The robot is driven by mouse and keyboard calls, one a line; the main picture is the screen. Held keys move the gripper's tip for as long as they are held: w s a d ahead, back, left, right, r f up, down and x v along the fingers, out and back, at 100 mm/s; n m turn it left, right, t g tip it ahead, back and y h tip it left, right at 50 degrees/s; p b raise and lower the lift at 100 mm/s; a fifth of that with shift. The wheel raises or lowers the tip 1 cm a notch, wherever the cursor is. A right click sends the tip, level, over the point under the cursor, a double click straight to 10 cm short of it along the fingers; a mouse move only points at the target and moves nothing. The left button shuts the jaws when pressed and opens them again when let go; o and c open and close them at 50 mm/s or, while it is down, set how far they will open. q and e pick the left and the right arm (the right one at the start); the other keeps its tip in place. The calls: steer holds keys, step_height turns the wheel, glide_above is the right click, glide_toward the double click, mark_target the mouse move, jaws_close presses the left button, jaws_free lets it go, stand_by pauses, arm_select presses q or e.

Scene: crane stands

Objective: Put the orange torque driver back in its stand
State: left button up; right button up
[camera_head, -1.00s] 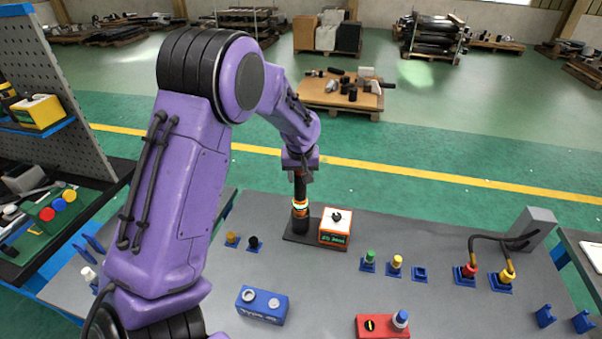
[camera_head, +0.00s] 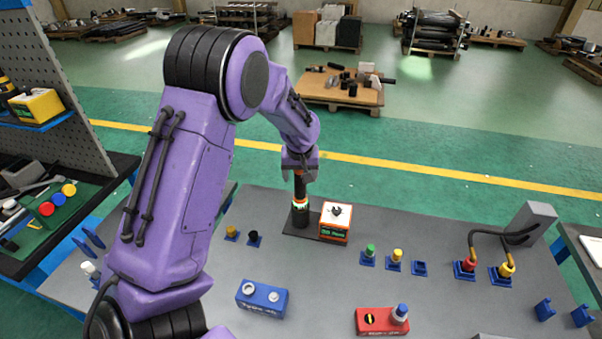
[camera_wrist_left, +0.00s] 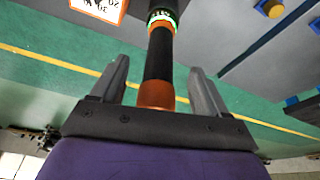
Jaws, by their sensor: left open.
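The orange torque driver (camera_head: 300,185), mostly black with orange parts and a lit green ring, stands upright with its lower end in the dark round stand (camera_head: 299,217) on the bench. In the left wrist view the driver (camera_wrist_left: 158,58) runs between the fingers, its orange end nearest the palm. My left gripper (camera_head: 300,173) is over the driver's top, its fingers open on either side with gaps visible in the wrist view. The driver's lower end is hidden inside the stand. My right gripper is not in view.
A white and orange display box (camera_head: 334,224) stands right beside the stand. A blue two-hole block (camera_head: 262,299) and a red block (camera_head: 380,321) sit nearer on the bench. Small blue sockets with coloured plugs (camera_head: 397,257) are to the right, near a grey block (camera_head: 531,222) with hoses.

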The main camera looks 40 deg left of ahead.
arm_select(q)
steer(key=p+v, duration=0.3)
steer(key=shift+r, duration=0.3)
steer(key=shift+v, duration=0.75)
steer(key=b+v, duration=0.2)
steer(key=v, duration=0.8)
steer(key=shift+r+b, duration=0.25)
steer(key=shift+b, duration=0.1)
